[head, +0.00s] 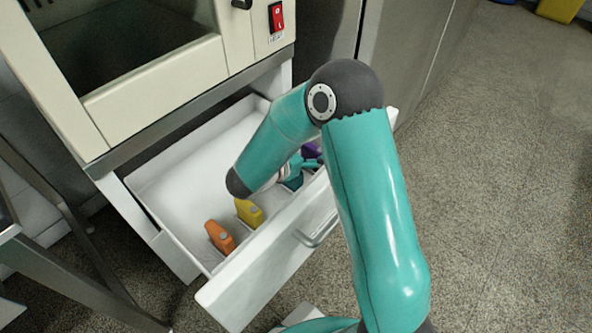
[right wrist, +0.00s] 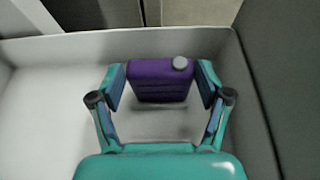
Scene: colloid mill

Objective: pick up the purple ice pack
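The purple ice pack (right wrist: 160,78) with a grey cap stands in the right wrist view between the two fingers of my right gripper (right wrist: 161,80). The fingers are spread wide, one on each side, close to the pack's ends; I cannot tell whether they touch it. In the head view, a small part of the purple ice pack (head: 312,150) shows at the right end of the open white drawer, partly hidden by my right arm. My right gripper (head: 298,172) is down in the drawer there, also partly hidden. My left gripper is not in view.
An orange pack (head: 220,237) and a yellow pack (head: 249,213) stand in the white drawer (head: 180,183) near its front wall. The drawer's front panel with a handle (head: 318,230) lies under my arm. A cream machine (head: 165,80) stands above the drawer. The drawer's left part is clear.

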